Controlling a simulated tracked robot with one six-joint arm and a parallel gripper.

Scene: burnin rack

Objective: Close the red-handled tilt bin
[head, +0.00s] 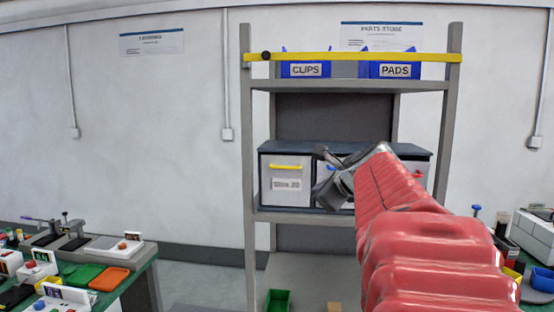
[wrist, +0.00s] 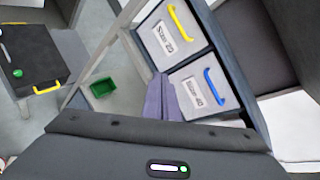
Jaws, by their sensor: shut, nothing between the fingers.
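The red-handled tilt bin (head: 416,166) is the right one of three in the dark cabinet on the rack's middle shelf. My arm covers most of it in the head view; only a pale piece of its front and a bit of red handle show. How far it is tilted I cannot tell. In the wrist view I cannot make it out. My gripper (head: 322,152) is in front of the middle bin, its fingers together and empty. In the wrist view the gripper (wrist: 160,82) is beside the blue-handled bin (wrist: 203,88); whether it touches is unclear.
The yellow-handled bin (head: 291,180) at the left looks shut. Blue bins for clips (head: 306,70) and pads (head: 395,70) sit on the top shelf behind a yellow bar (head: 345,57). A green bin (head: 278,300) is low down. A cluttered bench (head: 135,285) stands left.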

